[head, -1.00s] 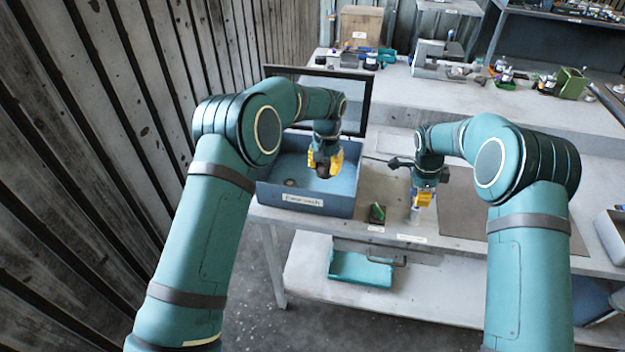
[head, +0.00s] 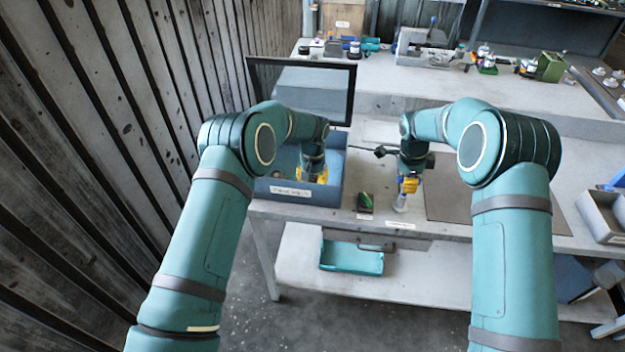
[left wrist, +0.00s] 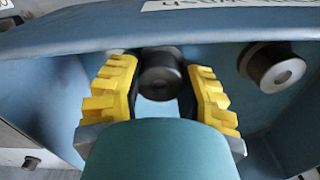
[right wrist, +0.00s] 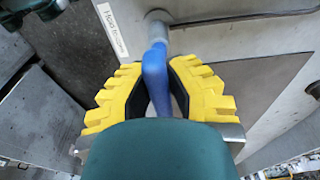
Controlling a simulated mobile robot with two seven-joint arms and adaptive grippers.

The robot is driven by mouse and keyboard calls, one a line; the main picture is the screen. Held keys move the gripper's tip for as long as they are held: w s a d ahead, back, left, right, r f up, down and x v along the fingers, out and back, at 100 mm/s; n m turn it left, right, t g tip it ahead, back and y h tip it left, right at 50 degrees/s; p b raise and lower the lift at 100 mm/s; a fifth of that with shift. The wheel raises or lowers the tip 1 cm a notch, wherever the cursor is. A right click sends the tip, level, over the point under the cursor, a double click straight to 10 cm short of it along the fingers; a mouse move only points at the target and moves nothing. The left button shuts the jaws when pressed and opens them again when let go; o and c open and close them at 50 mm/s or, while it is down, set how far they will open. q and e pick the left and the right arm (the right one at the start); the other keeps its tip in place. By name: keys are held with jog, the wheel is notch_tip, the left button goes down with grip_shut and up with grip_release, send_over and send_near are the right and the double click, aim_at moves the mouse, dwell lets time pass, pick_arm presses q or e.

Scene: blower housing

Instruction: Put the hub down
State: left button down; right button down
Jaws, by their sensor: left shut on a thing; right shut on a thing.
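My left gripper (head: 312,176) is down inside the blue wash box (head: 329,196) at the left of the bench. In the left wrist view its yellow fingers (left wrist: 160,92) are shut on a dark round hub (left wrist: 160,72), low over the box floor. In the head view the hub is hidden. A second dark round part with a lighter face (left wrist: 278,66) shows inside the box, to the right of the held hub. My right gripper (head: 406,188) is over the bench, shut on a blue handle (right wrist: 155,78) that leads to a grey round end (right wrist: 158,18).
A dark screen-like panel (head: 300,88) stands behind the box. A small dark block with a green top (head: 365,202) sits between the box and my right gripper. A dark mat (head: 465,200) lies to the right. A grey bin (head: 602,218) stands at the right edge.

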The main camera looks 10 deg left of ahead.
aim_at(313, 178)
pick_arm(q)
jog(key=c, duration=0.6)
grip_release()
jog(key=shift+f, duration=0.15)
notch_tip(313, 178, up, 12)
jog(key=shift+d+r, duration=0.1)
jog(key=shift+r, duration=0.1)
pick_arm(e)
jog(key=shift+d, duration=0.1)
pick_arm(q)
jog(key=shift+f, duration=0.1)
pick_arm(e)
jog(key=shift+r, duration=2.5)
